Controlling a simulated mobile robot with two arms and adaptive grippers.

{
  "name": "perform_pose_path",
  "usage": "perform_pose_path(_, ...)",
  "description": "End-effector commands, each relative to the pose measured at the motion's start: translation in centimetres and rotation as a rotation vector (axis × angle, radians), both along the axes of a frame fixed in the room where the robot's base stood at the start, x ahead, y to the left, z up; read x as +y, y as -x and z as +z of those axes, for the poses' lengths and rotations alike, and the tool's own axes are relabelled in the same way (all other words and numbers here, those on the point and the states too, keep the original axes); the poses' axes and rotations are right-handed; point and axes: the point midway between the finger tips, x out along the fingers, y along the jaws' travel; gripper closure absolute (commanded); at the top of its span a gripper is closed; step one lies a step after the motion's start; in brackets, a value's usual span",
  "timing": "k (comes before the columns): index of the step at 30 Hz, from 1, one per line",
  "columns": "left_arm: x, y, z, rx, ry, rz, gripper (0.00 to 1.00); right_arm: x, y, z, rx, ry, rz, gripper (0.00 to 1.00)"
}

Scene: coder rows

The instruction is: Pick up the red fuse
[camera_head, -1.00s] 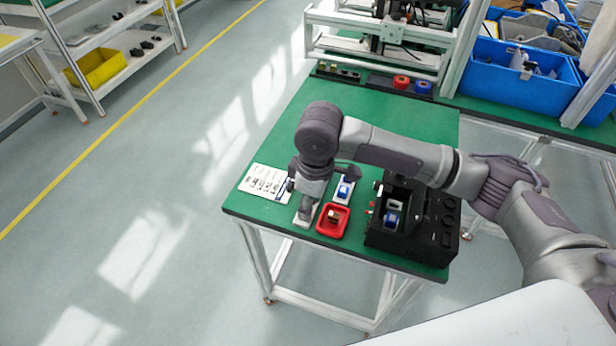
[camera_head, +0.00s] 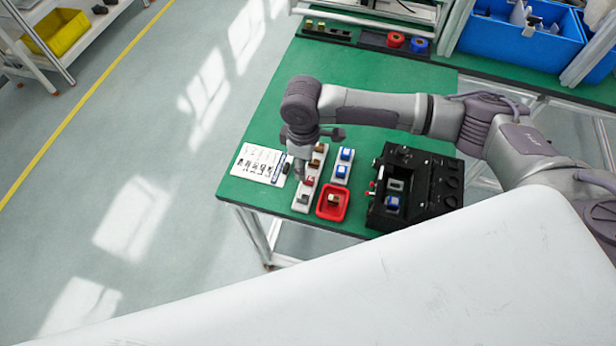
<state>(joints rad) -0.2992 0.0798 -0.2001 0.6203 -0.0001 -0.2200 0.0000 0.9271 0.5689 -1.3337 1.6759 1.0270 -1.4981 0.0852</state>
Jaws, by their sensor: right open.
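A small red fuse (camera_head: 309,181) sits in a white fuse strip (camera_head: 297,207) near the front left of the green table. Brown fuses (camera_head: 316,163) sit farther back in the same strip, and a grey-black one (camera_head: 304,198) is at its front end. My right gripper (camera_head: 300,176) points down at the strip's left side, close to the red fuse. It is open, with nothing visibly held; its fingertips are small, and contact with the fuse cannot be told. My left gripper is out of view.
A red tray (camera_head: 346,205) holds a brown fuse. A second white strip (camera_head: 335,181) holds blue fuses. A black box (camera_head: 440,190) with a blue fuse (camera_head: 392,203) stands right. A printed sheet (camera_head: 257,162) lies left.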

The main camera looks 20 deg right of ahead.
Motion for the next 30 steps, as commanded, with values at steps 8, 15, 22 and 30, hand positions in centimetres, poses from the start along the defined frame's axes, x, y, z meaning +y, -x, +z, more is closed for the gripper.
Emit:
perform_pose_path(8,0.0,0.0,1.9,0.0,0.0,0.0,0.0,-0.9,1.0,-3.0,0.004,0.004,-0.001,0.54)
perform_pose_path(15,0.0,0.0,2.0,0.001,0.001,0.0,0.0,-0.8,0.9,-5.3,0.001,0.001,0.001,0.54)
perform_pose_path(22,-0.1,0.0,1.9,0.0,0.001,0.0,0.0,-0.8,0.9,-5.3,0.0,0.0,0.001,0.61)
perform_pose_path(30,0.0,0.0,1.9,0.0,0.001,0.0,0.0,-0.8,0.8,-5.3,0.0,0.0,0.0,0.98)
